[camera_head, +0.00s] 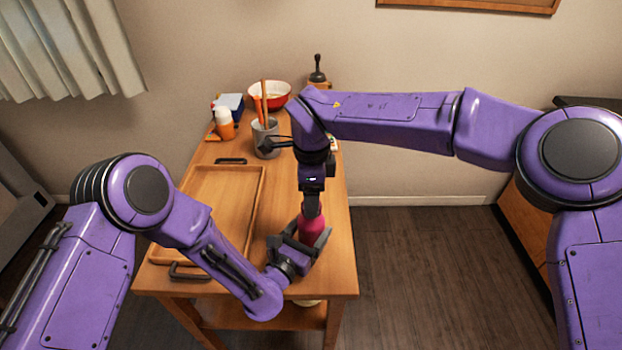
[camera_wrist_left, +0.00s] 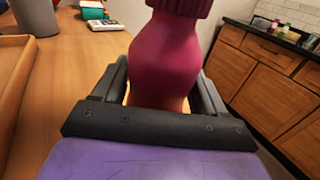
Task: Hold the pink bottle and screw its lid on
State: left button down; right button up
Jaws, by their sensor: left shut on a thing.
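The pink bottle (camera_head: 312,224) stands upright near the right edge of the wooden table. My left gripper (camera_head: 304,243) is shut around its body from the front left. In the left wrist view the bottle (camera_wrist_left: 165,62) fills the space between the two black fingers (camera_wrist_left: 160,90). A darker, ribbed pink lid (camera_wrist_left: 180,5) shows on its top, cut off by the frame edge; how tightly it sits cannot be told. My right gripper (camera_head: 311,202) points straight down over the bottle's top. Its fingertips and the lid are mostly hidden in the head view.
A wooden tray (camera_head: 262,190) with dark handles lies left of the bottle. A grey cup with utensils (camera_head: 264,140), a red bowl (camera_head: 270,92), an orange-and-white bottle (camera_head: 224,122) and a blue box (camera_head: 232,102) stand at the back. Open floor (camera_head: 430,270) lies to the right.

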jog(key=shift+f, duration=1.3)
